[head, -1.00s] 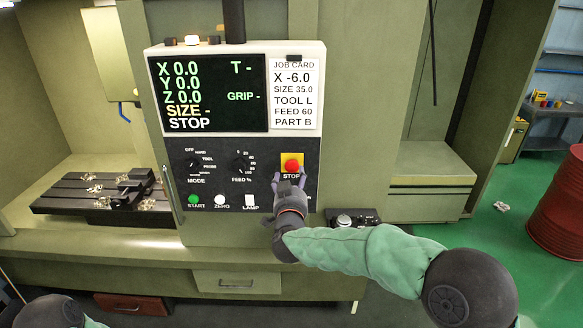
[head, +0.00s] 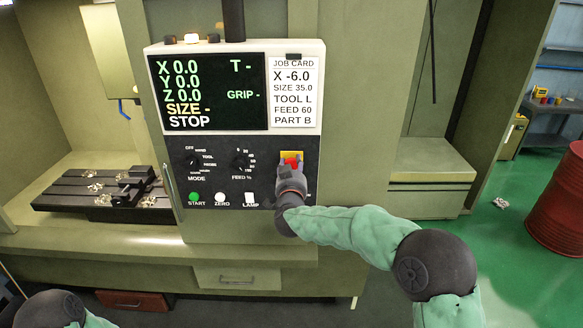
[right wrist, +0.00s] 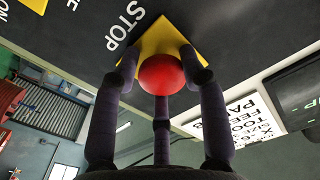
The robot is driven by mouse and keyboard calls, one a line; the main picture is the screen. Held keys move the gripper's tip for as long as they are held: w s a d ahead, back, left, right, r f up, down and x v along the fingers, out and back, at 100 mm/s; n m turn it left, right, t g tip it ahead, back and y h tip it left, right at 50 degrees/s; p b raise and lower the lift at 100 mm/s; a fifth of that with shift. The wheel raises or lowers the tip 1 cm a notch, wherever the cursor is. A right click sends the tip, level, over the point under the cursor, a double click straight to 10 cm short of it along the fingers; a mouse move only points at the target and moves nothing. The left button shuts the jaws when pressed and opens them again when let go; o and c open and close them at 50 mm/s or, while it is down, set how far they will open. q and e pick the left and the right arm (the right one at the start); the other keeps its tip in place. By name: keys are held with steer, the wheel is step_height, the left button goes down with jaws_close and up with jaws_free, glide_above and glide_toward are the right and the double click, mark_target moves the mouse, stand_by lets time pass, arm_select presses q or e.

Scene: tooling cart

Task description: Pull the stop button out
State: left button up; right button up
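The red stop button (head: 291,162) sits on a yellow plate at the right of the dark control panel. In the right wrist view the round red button (right wrist: 161,75) stands in front of its yellow plate (right wrist: 160,42). My right gripper (right wrist: 160,70) has its fingers spread around the button, one on each side and one in front. Small gaps seem to show beside it; contact is not clear. In the head view my right gripper (head: 290,172) covers the button's lower part and the STOP label. My left gripper is out of view.
The panel also carries mode (head: 192,163) and feed (head: 241,163) knobs, a green start button (head: 193,198), a white zero button (head: 220,199) and a lamp switch (head: 250,199). The screen (head: 208,92) reads STOP. A red drum (head: 560,205) stands far right.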

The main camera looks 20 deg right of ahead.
steer(key=shift+a+f, duration=0.1)
steer(key=shift+f, duration=0.05)
steer(key=shift+c, duration=0.6)
steer(key=shift+s+a+f, duration=0.15)
steer(key=shift+s, duration=0.3)
steer(key=shift+f, duration=0.1)
steer(key=o, duration=1.2)
steer(key=shift+s, duration=0.1)
steer(key=shift+a, duration=0.1)
steer(key=shift+r, duration=0.2)
